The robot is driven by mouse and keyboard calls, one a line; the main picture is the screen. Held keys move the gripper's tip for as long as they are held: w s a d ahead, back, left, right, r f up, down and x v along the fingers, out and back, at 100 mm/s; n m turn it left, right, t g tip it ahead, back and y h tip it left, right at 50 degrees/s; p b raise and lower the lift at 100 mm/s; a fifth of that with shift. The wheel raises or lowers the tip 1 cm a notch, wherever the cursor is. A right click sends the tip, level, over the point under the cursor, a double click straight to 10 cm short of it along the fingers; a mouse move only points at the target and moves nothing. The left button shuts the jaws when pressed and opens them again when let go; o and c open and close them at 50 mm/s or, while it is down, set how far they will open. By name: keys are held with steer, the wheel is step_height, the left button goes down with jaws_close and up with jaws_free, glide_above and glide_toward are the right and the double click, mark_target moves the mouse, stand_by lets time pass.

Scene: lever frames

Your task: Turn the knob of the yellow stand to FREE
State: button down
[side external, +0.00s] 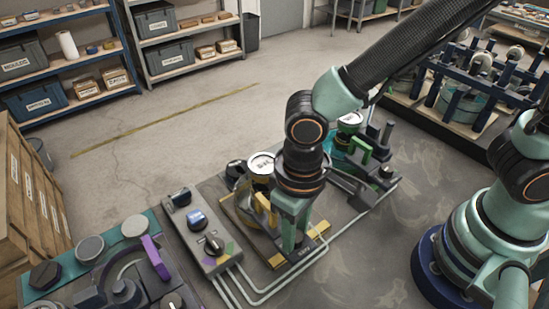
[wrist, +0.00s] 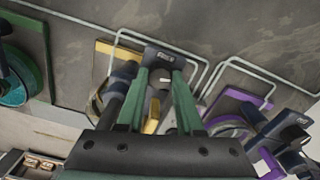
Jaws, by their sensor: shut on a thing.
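The yellow stand (side external: 277,261) is in the middle of the side view, with yellow parts around a dark base. Its yellow edge also shows in the wrist view (wrist: 104,47). My gripper (side external: 289,248) points down over the stand's front end. In the wrist view my green fingers (wrist: 165,78) are close together by a small dark labelled block (wrist: 166,57). The fingers are shut on the knob, which they mostly hide. The label is too small to read, so the knob's setting cannot be told.
A grey control box (side external: 200,235) with a dark dial stands left of the yellow stand. A teal stand (side external: 372,192) is to the right, and a stand with a purple lever (side external: 156,257) is at the lower left. Pale pipes (side external: 262,297) run along the bench.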

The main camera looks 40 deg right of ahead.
steer(key=n, duration=0.6)
steer(key=shift+n, duration=0.4)
steer(key=n, duration=0.3)
steer(key=shift+n, duration=2)
steer(key=c, duration=0.5)
jaws_free()
steer(key=shift+c, duration=0.2)
steer(key=shift+r, duration=0.1)
step_height(320, 180, up, 12)
